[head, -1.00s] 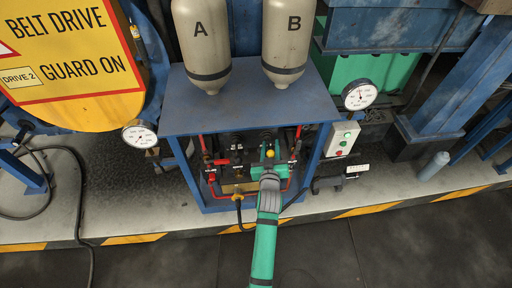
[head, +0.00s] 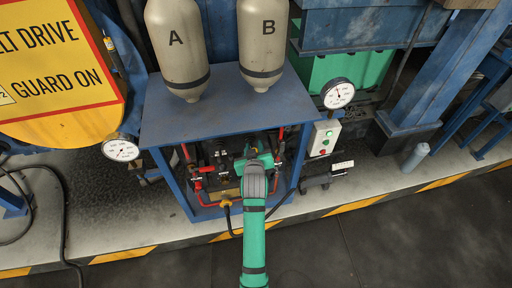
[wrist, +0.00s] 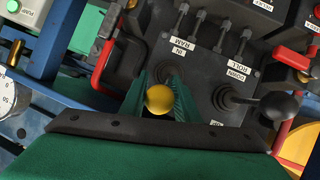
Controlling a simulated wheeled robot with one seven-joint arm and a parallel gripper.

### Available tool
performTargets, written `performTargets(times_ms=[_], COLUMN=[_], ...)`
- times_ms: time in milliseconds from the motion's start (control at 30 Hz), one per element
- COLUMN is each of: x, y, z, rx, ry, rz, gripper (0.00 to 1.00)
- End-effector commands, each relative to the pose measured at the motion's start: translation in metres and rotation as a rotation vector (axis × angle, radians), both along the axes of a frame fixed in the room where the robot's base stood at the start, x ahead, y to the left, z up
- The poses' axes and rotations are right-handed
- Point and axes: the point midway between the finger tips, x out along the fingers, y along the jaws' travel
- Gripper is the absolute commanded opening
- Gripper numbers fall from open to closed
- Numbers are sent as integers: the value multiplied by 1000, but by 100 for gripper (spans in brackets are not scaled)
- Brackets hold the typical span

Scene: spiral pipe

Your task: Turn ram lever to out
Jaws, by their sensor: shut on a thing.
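The ram lever has a yellow ball knob (wrist: 159,99) and rises from a dark valve panel (wrist: 205,72). Upside-down labels that look like "RAM" and "IN" are beside its base in the wrist view. My gripper (wrist: 160,92) has its green fingers on both sides of the lever and is shut on it, with the yellow knob showing between them. In the head view my gripper (head: 254,160) reaches into the blue frame and hides the knob. The lever's exact tilt is hard to tell.
A black-knobbed lever (wrist: 278,107) stands close to the right of my gripper in the wrist view. A red handle (wrist: 105,62) is close on the left. The blue frame (head: 215,105) surrounds the panel, with tanks A and B above. The floor in front is clear.

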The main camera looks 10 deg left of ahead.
Motion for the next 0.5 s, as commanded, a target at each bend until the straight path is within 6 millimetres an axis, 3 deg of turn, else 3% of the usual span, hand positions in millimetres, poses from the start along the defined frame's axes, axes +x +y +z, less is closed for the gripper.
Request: performTargets(times_ms=[33, 67, 133, 500], x=[3, 3, 3, -3], y=[-5, -5, -4, -2], z=[5, 5, 5, 3], rx=[-3, -3, -2, -1], ry=[-11, -11, -12, -6], rz=[-9, -9, -8, -3], gripper=[0, 31, 45, 45])
